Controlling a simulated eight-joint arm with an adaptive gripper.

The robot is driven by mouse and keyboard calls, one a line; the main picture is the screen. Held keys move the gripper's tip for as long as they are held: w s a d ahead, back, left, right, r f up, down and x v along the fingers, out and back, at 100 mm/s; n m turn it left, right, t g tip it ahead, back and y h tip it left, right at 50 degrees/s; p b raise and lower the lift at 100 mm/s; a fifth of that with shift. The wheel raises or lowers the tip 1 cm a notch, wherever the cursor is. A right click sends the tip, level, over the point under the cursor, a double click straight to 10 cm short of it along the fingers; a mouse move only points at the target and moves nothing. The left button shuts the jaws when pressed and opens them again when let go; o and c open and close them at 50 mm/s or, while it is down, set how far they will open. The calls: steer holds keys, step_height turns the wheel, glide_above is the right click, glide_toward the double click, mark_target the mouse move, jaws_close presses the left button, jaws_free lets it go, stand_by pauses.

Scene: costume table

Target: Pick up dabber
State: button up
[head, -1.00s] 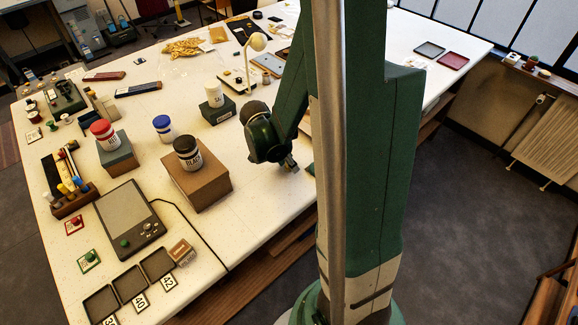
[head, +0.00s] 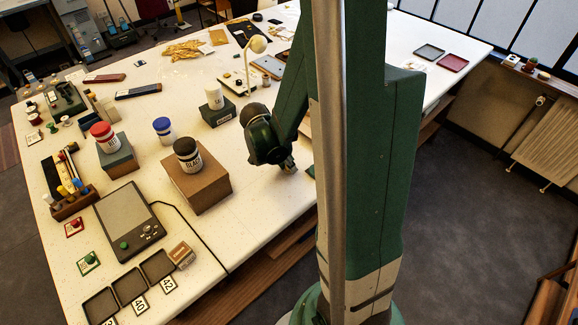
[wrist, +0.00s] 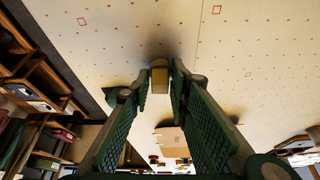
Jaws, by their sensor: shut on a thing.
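My gripper (wrist: 160,88) is shut on a small tan and yellow-brown piece (wrist: 159,76), which looks to be the dabber. The piece sits between the two fingertips above or on the pale table top; the wrist view does not settle whether it touches the table. In the head view my gripper (head: 289,167) is low over the front right part of the table, right of the brown box. The held piece cannot be made out there, and my own arm covers part of the table.
A brown box (head: 198,189) bears a black-capped jar (head: 188,158). A white jar on a dark block (head: 219,117) and a lamp with a round head (head: 257,45) stand behind. A grey tablet (head: 126,219) lies front left. The table's front edge is close to my gripper.

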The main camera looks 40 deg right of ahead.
steer(key=shift+r, duration=0.2)
steer(key=shift+r+p, duration=0.5)
steer(key=shift+r, duration=4.25)
